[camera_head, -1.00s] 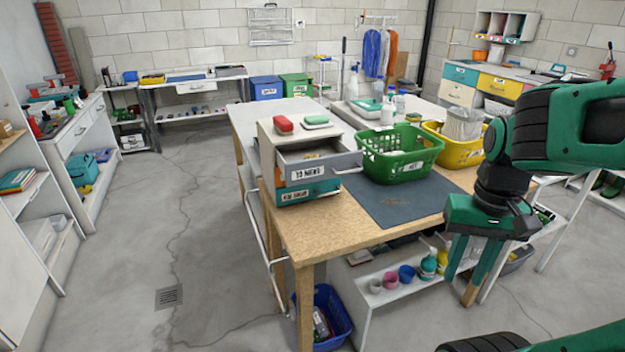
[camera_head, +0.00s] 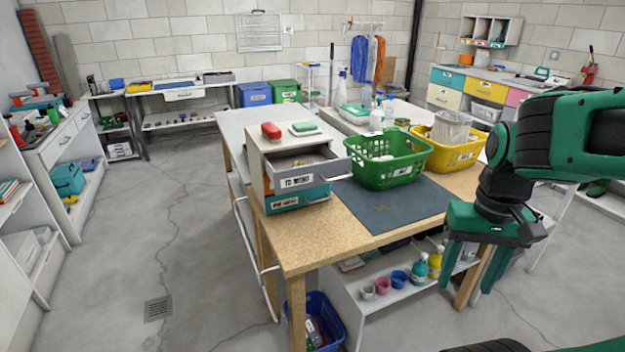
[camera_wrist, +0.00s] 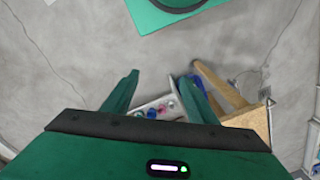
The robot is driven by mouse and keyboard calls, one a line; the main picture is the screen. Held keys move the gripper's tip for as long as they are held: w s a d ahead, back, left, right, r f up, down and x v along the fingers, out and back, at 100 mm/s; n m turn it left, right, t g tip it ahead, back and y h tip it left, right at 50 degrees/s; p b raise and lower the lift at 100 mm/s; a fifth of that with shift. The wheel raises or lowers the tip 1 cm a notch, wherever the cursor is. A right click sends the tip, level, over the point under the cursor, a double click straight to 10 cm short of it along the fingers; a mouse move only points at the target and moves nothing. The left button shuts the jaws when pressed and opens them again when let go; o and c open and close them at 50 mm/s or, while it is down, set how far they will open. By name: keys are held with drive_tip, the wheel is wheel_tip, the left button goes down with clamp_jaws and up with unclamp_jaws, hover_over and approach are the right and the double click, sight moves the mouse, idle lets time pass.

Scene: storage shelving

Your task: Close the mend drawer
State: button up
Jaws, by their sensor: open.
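The mend drawer (camera_head: 297,182) is the grey upper drawer of a small cabinet (camera_head: 262,150) on the wooden workbench. Its label reads "TO MEND". It is pulled out toward the front, and some contents show inside. A teal lower drawer (camera_head: 300,199) sits beneath it and looks shut or nearly so. My gripper (camera_head: 465,280) is open and empty, pointing down at the right, in front of the bench and well apart from the drawer. In the wrist view its two fingers (camera_wrist: 160,95) are spread, with the floor and lower shelf beneath; the drawer is not in that view.
A green basket (camera_head: 385,175) stands right of the drawer, close to it, with a yellow basket (camera_head: 455,158) beyond. A blue crate (camera_head: 318,325) stands under the bench. The floor at left is clear.

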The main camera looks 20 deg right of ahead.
sight(327, 167)
drive_tip(key=w+n, duration=0.1)
drive_tip(key=w+r+n, duration=0.1)
drive_tip(key=w+r+n+t, duration=0.1)
drive_tip(key=w, duration=0.1)
drive_tip(key=shift+a, duration=0.1)
drive_tip(key=c, duration=1)
drive_tip(key=w+r+n, duration=0.1)
drive_tip(key=w+n, duration=0.2)
drive_tip(key=w, duration=0.1)
drive_tip(key=w+a+r+n+t+y, duration=0.1)
drive_tip(key=w+r+n, duration=0.1)
drive_tip(key=w+n, duration=0.1)
drive_tip(key=w+r+n+t, duration=0.1)
drive_tip(key=w+r+n, duration=0.1)
drive_tip(key=w+n, duration=0.1)
drive_tip(key=shift+w+a+y, duration=0.2)
drive_tip(key=shift+w+y, duration=0.2)
drive_tip(key=shift+w, duration=0.45)
clamp_jaws()
drive_tip(key=w+a+r+n+t+y, duration=0.25)
drive_tip(key=w+r+n, duration=0.45)
drive_tip(key=w+n, duration=0.45)
drive_tip(key=w+r+x, duration=0.1)
drive_tip(key=x, duration=1.1)
drive_tip(key=shift+w, duration=0.4)
drive_tip(key=shift+n+g, duration=0.25)
